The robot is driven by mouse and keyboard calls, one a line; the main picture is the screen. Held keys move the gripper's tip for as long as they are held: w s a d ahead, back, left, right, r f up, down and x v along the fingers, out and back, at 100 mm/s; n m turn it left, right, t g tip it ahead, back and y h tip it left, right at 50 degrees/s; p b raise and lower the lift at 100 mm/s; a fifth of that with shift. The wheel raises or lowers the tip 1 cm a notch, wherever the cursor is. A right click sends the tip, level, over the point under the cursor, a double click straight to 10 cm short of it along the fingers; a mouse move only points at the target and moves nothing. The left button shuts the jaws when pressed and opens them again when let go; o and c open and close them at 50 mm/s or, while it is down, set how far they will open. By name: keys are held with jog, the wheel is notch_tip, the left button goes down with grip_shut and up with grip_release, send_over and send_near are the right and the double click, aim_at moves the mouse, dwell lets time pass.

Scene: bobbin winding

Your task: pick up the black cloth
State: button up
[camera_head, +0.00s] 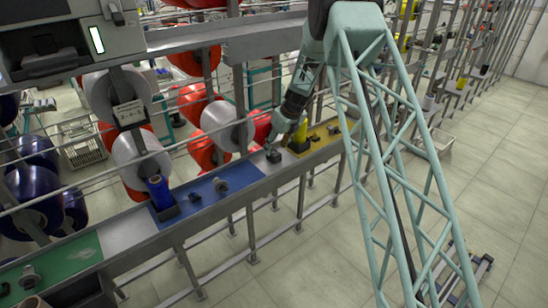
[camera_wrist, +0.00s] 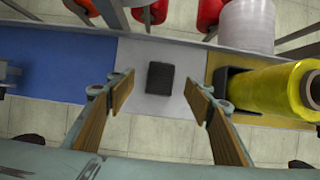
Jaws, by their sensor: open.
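The black cloth (camera_wrist: 160,77) is a small dark folded square. It lies on the bare grey part of the long bench, between a blue section and a yellow section. In the head view the cloth (camera_head: 273,156) shows as a small dark block just below the end of my arm. My gripper (camera_wrist: 163,88) is open, with one tan-padded finger on each side of the cloth in the wrist view. Nothing is between the fingers that I can see being touched. In the head view my gripper (camera_head: 276,138) is over the bench, and its fingers are hard to make out.
A yellow bobbin (camera_wrist: 270,92) lies close to the right finger, in a black holder on the yellow section (camera_wrist: 222,62). The blue section (camera_wrist: 60,55) is to the left. A blue bobbin (camera_head: 160,191) stands farther left. Red and white spools (camera_head: 228,127) and rails line the back.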

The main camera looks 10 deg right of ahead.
aim_at(274, 153)
jog(key=shift+w+f, duration=0.15)
jog(key=shift+f, duration=0.25)
jog(key=shift+a+f, duration=0.1)
jog(key=shift+p+x, duration=0.45)
jog(key=shift+x, duration=2.05)
jog(key=c, duration=0.9)
